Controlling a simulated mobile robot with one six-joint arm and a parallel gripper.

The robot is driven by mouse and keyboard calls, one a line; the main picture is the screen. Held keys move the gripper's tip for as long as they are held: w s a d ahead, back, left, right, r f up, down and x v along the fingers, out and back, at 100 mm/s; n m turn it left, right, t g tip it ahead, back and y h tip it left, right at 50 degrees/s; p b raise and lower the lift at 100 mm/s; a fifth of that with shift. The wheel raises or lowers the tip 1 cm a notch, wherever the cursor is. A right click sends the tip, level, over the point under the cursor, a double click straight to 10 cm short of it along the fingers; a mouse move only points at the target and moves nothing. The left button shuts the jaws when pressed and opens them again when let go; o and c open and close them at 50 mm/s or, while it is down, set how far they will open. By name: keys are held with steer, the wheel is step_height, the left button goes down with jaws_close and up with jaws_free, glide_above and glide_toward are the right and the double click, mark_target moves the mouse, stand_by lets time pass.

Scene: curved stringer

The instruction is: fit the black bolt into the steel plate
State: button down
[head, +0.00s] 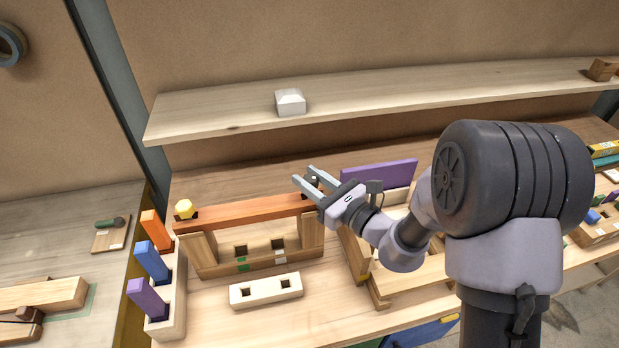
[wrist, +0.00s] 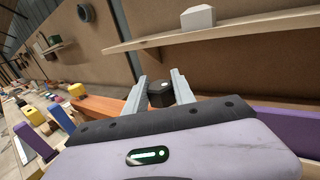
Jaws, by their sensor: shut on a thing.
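My gripper (head: 304,175) is over the right end of an orange-brown curved beam (head: 250,210). In the wrist view, a black bolt (wrist: 160,93) with a blocky head sits between my two fingers, and my gripper is shut on it. In the head view the bolt is mostly hidden by the fingers. I cannot make out the steel plate for sure; the beam's right end is partly covered by my gripper. I cannot tell whether the bolt touches anything below it. A yellow bolt (head: 184,208) stands at the beam's left end; it also shows in the wrist view (wrist: 76,90).
Orange, blue and purple pieces stand in a wooden rack (head: 168,318) at left. A pale block with two square holes (head: 266,291) lies in front of the beam. A purple board (head: 378,173) stands to the right. A shelf (head: 380,93) with a white block (head: 290,102) runs behind.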

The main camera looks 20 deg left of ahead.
steer(key=shift+f+b, duration=0.75)
steer(key=shift+f, duration=0.15)
steer(key=c, duration=1)
jaws_free()
steer(key=shift+o, duration=0.2)
steer(key=v, duration=1.7)
steer(key=shift+d+r+p, duration=0.15)
steer(key=shift+d+p, duration=0.1)
steer(key=shift+p, duration=0.05)
steer(key=shift+a, duration=0.1)
